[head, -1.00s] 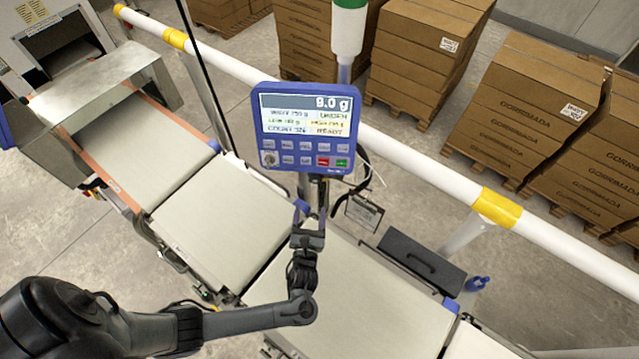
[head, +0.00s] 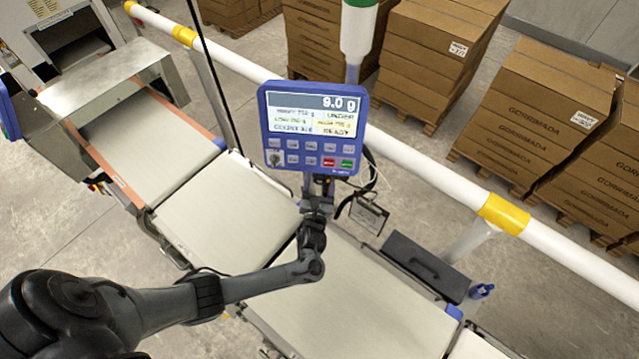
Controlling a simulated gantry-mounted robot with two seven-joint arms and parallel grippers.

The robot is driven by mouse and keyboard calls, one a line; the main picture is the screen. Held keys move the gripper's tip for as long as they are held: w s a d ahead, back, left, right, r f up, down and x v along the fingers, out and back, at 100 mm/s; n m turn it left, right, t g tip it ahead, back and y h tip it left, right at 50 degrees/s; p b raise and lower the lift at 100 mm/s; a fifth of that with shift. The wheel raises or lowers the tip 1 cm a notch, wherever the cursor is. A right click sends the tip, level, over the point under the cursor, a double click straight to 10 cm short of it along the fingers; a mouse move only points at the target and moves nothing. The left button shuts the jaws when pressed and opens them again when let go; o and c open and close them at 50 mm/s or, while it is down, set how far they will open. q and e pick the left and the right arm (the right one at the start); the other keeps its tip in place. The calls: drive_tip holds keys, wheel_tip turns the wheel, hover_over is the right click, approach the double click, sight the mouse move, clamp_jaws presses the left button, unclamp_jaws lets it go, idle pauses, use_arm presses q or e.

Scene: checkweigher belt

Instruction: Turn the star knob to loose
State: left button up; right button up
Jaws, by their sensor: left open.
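My left gripper (head: 318,190) is open, just below the blue display unit (head: 314,128) and in front of its post. Its fingers point away from me toward the post and are partly lost against it. I cannot make out a star knob there; the gripper covers that part of the post. A small blue handle or knob (head: 481,291) shows at the far right side of the belt frame, well apart from the gripper; I cannot tell its exact shape. My right gripper is not in view.
Pale conveyor belts (head: 225,215) run below the arm. A dark box with a handle (head: 424,267) stands on the belt's far side. A white rail with yellow bands (head: 503,213) crosses behind the display. Stacked cartons (head: 545,120) stand beyond. Cables hang right of the post.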

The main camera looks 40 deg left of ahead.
use_arm(q)
drive_tip(key=c, duration=1)
drive_tip(key=shift+c, duration=0.2)
drive_tip(key=shift+n, duration=0.3)
drive_tip(key=n+p, duration=0.1)
drive_tip(key=n, duration=0.2)
drive_tip(key=shift+r+n, duration=0.1)
drive_tip(key=shift+n, duration=0.2)
drive_tip(key=n+p, duration=0.1)
drive_tip(key=n, duration=0.3)
drive_tip(key=shift+n, duration=0.3)
drive_tip(key=n, duration=0.5)
drive_tip(key=shift+n, duration=0.3)
drive_tip(key=n, duration=0.5)
drive_tip(key=shift+a, duration=0.1)
drive_tip(key=shift+n, duration=0.3)
